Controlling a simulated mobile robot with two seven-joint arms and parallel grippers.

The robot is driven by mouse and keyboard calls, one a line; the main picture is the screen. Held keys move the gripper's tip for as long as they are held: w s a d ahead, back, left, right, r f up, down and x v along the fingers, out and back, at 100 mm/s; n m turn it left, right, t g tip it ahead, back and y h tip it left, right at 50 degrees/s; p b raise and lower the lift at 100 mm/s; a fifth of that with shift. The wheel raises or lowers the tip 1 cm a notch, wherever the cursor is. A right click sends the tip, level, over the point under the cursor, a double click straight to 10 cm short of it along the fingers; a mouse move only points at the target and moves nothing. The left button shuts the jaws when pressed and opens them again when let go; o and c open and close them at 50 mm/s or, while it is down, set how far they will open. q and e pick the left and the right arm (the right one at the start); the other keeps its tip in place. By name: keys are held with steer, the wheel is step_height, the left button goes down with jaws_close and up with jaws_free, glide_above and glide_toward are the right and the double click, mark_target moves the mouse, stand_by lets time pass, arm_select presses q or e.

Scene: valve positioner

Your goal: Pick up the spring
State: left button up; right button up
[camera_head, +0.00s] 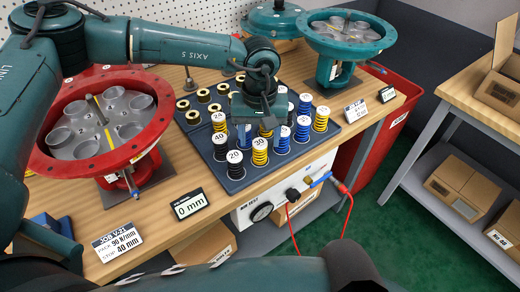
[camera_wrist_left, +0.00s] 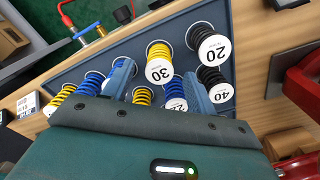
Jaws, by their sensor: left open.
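Coil springs with numbered white caps stand in rows on a dark blue tray (camera_head: 245,182). The front row shows a black spring marked 20 (camera_head: 235,170), a yellow one marked 30 (camera_head: 260,156), and blue and yellow ones to the right. A black spring marked 40 (camera_head: 220,150) and a yellow one marked 24 (camera_head: 219,124) stand further back. My left gripper (camera_head: 259,122) is open above the middle of the tray, hiding some springs. In the left wrist view its fingers (camera_wrist_left: 158,72) are apart, with the yellow 30 spring (camera_wrist_left: 160,68) showing between them; contact cannot be told.
Two flanged housings flank the tray: red (camera_head: 40,165) at left, teal (camera_head: 335,52) at right. Gold-and-black rings (camera_head: 194,117) sit at the tray's back left. A 0 mm display (camera_head: 190,204) and a job card (camera_head: 118,243) stand at the bench's front edge.

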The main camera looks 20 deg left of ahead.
mark_target(260, 143)
arm_select(q)
step_height(260, 143, down, 5)
steer(key=shift+f, duration=0.1)
stand_by(0.3)
steer(key=c, duration=1.1)
